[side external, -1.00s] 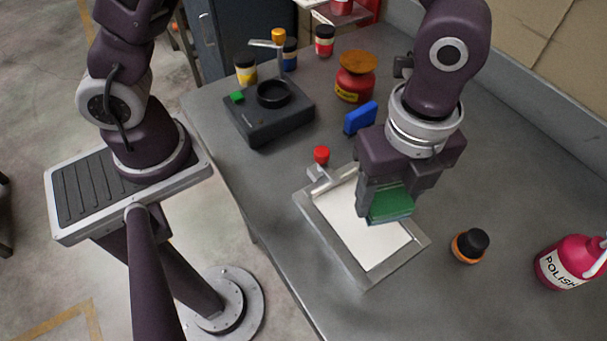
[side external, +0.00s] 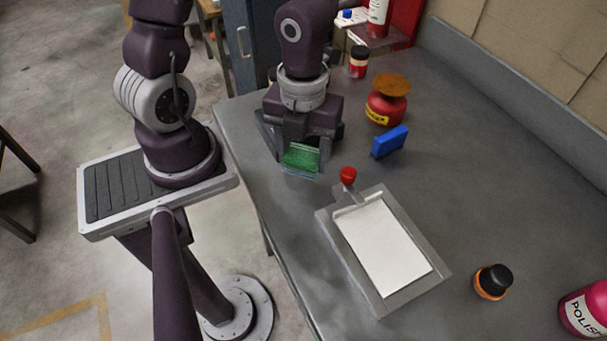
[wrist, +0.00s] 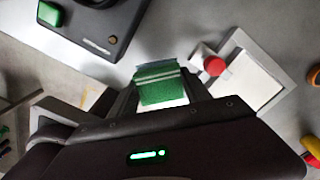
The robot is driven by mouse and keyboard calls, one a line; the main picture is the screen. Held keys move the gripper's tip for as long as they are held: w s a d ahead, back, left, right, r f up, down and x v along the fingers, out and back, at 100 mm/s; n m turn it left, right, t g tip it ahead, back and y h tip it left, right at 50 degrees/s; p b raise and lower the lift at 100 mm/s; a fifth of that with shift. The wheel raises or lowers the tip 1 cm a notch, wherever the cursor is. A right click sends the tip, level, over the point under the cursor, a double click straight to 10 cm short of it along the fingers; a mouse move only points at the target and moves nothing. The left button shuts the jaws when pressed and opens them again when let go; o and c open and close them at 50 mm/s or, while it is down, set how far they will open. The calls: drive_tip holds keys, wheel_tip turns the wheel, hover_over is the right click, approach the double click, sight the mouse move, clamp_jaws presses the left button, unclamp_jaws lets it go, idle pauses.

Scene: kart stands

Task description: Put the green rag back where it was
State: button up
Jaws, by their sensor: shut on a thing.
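The green rag (side external: 300,158) is a folded cloth with pale stripes on its edge. My gripper (side external: 303,165) is shut on it and holds it over the near left part of the table, in front of the dark device. In the wrist view the rag (wrist: 160,84) sits between the fingers of my gripper (wrist: 162,98). Whether the rag touches the table is hard to tell, but it looks raised. The grey-framed board with a white sheet (side external: 333,232) lies to the right of the gripper, with a red knob (side external: 347,174) at its far end.
The dark device (wrist: 112,20) with a green button (wrist: 49,13) is mostly hidden behind my gripper in the side view. A blue block (side external: 390,142), a red jar (side external: 386,106), an orange-black jar (side external: 492,282) and a pink polish bottle (side external: 585,310) stand on the table (side external: 480,190).

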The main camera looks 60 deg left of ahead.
sight(304, 185)
drive_tip(key=shift+f, duration=2.75)
drive_tip(key=shift+f, duration=0.1)
drive_tip(key=o, duration=1)
drive_tip(key=shift+o, duration=0.2)
